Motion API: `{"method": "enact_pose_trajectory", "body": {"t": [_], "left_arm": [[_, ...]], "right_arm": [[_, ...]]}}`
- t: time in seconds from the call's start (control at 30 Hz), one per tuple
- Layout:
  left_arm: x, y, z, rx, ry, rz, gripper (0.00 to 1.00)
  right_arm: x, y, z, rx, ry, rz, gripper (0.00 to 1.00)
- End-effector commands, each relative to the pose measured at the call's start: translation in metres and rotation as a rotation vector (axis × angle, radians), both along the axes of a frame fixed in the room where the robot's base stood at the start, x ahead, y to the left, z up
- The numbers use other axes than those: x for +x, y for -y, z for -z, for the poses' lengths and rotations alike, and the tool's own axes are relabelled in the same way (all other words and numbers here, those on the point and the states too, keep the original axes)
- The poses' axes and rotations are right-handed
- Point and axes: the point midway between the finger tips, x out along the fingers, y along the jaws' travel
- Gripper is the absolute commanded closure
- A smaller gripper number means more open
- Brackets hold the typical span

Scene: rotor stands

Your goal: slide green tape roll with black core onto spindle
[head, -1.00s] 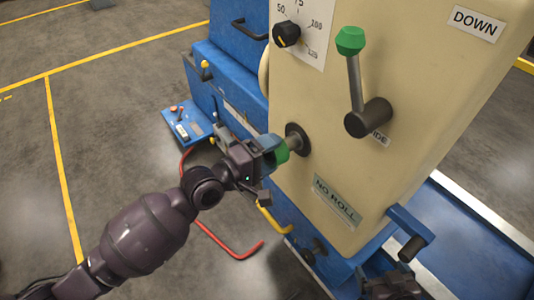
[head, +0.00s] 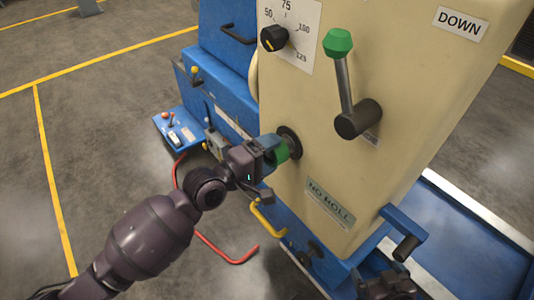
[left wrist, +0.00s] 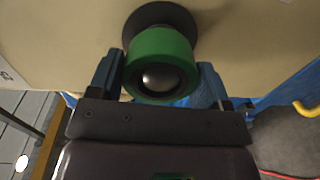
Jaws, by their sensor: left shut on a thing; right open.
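The green tape roll with black core (left wrist: 163,52) is between the two blue fingers of my left gripper (left wrist: 160,82). A rounded silver tip (left wrist: 160,77), apparently the spindle's end, shows in the middle of the black core. A black round flange (left wrist: 160,16) on the cream panel is right behind the roll; I cannot tell whether they touch. In the head view, my left gripper (head: 271,150) is shut on the roll (head: 281,149) in front of the flange (head: 291,141). My right gripper (head: 386,286) is partly cut off at the bottom edge.
The cream machine (head: 390,160) has a green-knobbed lever (head: 345,85) above right of the flange and a dial (head: 273,38) above. A "NO ROLL" label (head: 330,200) is below. Open floor is at left.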

Motion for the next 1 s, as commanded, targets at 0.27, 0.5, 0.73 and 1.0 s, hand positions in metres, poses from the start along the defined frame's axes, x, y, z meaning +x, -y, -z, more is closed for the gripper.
{"method": "enact_pose_trajectory", "body": {"t": [0.27,0.5,0.73,1.0], "left_arm": [[0.000,0.000,0.000,0.000,0.001,0.000,0.49],[0.001,0.001,0.000,-0.001,0.001,0.000,0.49],[0.004,0.005,0.000,0.000,0.001,0.000,0.49],[0.008,0.010,0.001,0.000,0.001,0.000,0.49]], "right_arm": [[0.000,0.000,0.000,-0.002,0.000,-0.001,0.00],[0.000,-0.001,0.000,0.003,0.001,0.002,0.00],[0.001,-0.003,0.000,0.011,0.002,0.009,0.00],[0.001,-0.003,0.001,0.009,0.001,0.007,0.00]]}}
